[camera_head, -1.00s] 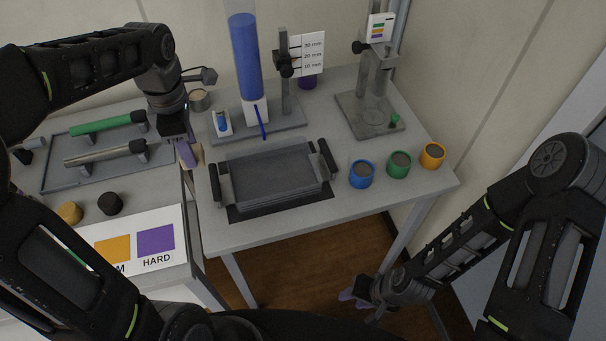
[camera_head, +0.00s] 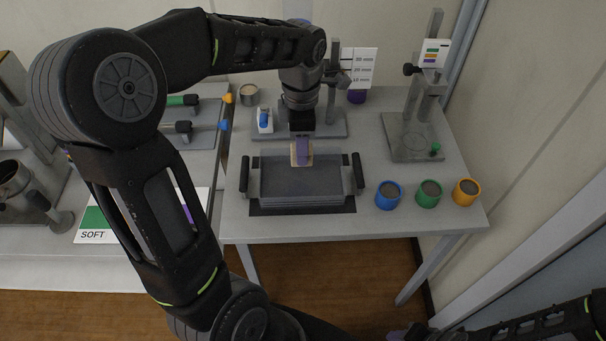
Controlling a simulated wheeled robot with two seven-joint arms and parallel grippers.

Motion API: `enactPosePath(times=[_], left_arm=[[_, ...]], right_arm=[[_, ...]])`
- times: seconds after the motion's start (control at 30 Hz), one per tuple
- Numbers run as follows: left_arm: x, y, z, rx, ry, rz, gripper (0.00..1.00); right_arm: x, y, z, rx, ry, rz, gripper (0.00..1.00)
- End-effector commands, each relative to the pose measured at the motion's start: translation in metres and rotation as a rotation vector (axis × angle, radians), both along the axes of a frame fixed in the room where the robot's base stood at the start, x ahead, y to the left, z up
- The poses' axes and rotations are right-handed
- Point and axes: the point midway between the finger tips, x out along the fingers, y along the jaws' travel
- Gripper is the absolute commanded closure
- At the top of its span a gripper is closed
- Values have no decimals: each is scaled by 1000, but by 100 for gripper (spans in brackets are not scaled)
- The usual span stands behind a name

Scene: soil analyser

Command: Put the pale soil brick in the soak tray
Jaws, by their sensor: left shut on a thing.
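The pale soil brick (camera_head: 309,159) shows as a small cream block on either side of my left gripper's purple finger. My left gripper (camera_head: 301,153) is shut on it and points down over the back part of the soak tray (camera_head: 300,190). The soak tray is a grey shallow tray with black side handles. The finger hides part of the brick, and I cannot tell whether it touches the tray floor. My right gripper (camera_head: 399,335) barely shows at the bottom edge, and its jaws cannot be made out.
Blue (camera_head: 388,195), green (camera_head: 428,194) and orange (camera_head: 465,192) cups stand right of the tray. A grey stand (camera_head: 411,135) is behind them. A depth-marked card (camera_head: 362,68) is at the back. My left arm covers much of the left bench.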

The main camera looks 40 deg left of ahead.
Motion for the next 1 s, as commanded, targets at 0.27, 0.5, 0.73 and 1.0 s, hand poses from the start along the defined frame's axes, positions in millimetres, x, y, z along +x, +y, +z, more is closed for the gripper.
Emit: enactPosePath(times=[0.27,0.5,0.73,1.0], left_arm=[[-1,0,-44,0,3,0,100],[0,0,-46,0,0,0,100],[-1,0,-62,-1,4,0,100],[0,0,-84,0,0,-1,100]], right_arm=[[0,0,0,0,0,0,64],[0,0,0,0,0,0,64],[0,0,0,0,0,0,64],[0,0,1,0,0,0,64]])
